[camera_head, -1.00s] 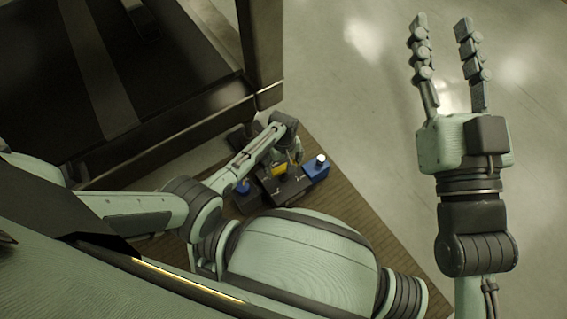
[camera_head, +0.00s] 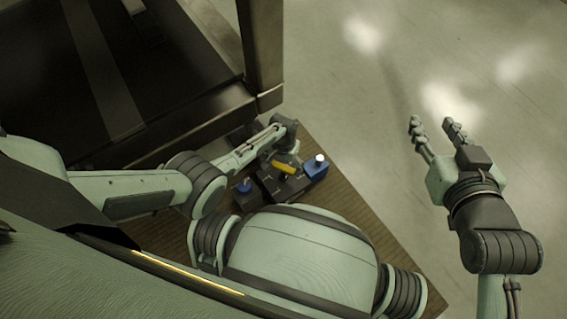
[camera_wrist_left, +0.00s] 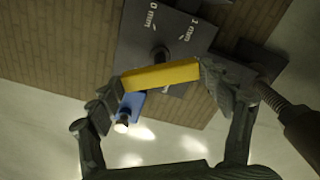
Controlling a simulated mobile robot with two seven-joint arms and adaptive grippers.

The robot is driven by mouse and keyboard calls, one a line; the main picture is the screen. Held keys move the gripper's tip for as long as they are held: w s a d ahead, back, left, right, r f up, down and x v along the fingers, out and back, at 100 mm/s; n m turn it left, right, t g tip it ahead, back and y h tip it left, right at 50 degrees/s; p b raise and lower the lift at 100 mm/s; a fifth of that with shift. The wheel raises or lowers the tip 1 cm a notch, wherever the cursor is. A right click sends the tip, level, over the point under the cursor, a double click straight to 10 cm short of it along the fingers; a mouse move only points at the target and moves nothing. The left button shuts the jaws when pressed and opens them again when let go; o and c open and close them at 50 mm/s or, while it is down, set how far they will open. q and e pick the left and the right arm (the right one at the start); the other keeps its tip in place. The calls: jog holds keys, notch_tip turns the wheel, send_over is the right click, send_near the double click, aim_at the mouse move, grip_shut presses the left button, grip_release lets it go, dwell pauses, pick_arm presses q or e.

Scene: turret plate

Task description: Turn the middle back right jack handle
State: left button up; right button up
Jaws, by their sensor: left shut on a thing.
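The yellow jack handle (camera_head: 284,167) shows beside my left gripper (camera_head: 288,157) in the head view. In the left wrist view, the yellow handle (camera_wrist_left: 160,75) spans between the two fingers of my left gripper (camera_wrist_left: 161,79), which are shut on its ends. It sits over a dark plate (camera_wrist_left: 185,35) marked "0 mm" and "1 mm", with a round post beside it. My left arm partly hides the jack in the head view. My right gripper (camera_head: 433,124) is open and empty, over the pale floor at the right.
A blue block (camera_head: 316,169) with a silver knob stands right of the handle, and another blue part (camera_head: 243,186) stands left of it. These sit on a brown wooden surface (camera_head: 375,235). A dark frame (camera_head: 262,60) rises behind at the upper left.

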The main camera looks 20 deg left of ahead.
pick_arm(q)
jog(key=m, duration=0.2)
jog(key=shift+m, duration=0.4)
jog(key=m, duration=0.2)
jog(key=shift+m, duration=0.4)
jog(key=m, duration=0.3)
jog(key=shift+w, duration=0.1)
jog(key=shift+m, duration=1.7)
pick_arm(e)
jog(key=shift+s+d+f+g+h, duration=0.25)
jog(key=shift+d+f+g, duration=0.1)
jog(key=shift+d+f, duration=0.15)
jog(key=shift+s+d+f+g+h, duration=0.15)
jog(key=shift+s+d+f+g, duration=0.15)
jog(key=shift+f, duration=0.25)
pick_arm(q)
jog(key=o, duration=1.2)
jog(key=shift+c, duration=0.2)
notch_tip(320, 180, up, 12)
